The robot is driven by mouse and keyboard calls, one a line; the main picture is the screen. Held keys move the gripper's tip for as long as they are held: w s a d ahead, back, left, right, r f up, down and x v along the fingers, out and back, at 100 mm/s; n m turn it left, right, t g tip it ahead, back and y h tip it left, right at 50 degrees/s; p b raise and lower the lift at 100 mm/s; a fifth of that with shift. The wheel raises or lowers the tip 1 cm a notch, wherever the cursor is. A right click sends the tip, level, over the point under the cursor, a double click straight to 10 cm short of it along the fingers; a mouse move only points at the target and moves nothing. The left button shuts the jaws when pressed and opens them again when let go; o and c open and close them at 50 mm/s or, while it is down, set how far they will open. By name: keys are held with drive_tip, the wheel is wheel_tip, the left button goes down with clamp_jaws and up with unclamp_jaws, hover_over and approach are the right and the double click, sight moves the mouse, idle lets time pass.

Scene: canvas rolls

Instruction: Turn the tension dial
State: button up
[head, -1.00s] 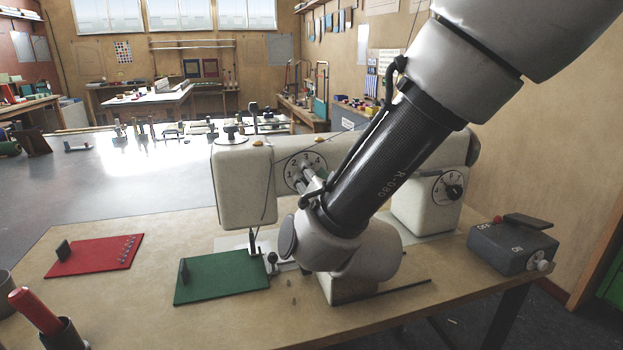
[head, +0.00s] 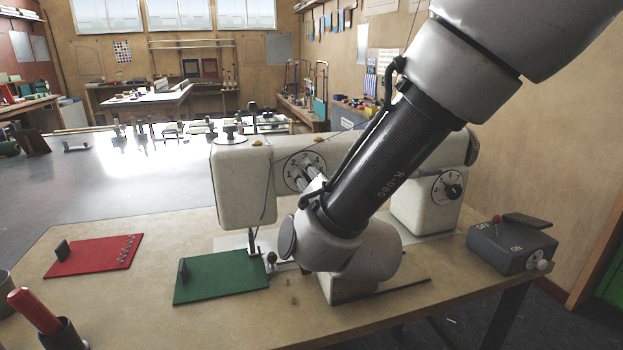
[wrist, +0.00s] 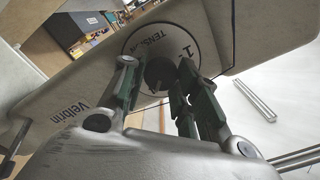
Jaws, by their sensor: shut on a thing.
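The exact finger contact is partly hidden. In the head view the gripper (head: 309,172) is mostly hidden.
A second numbered dial (head: 447,188) is on the machine's right end. A grey box with a red-tipped lever (head: 510,248) stands at the table's right. Green (head: 222,280) and red (head: 95,256) plates lie at left, with a red-handled tool (head: 35,310) in front.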

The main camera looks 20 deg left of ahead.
drive_tip(key=o, duration=1)
drive_tip(key=v, duration=1.2)
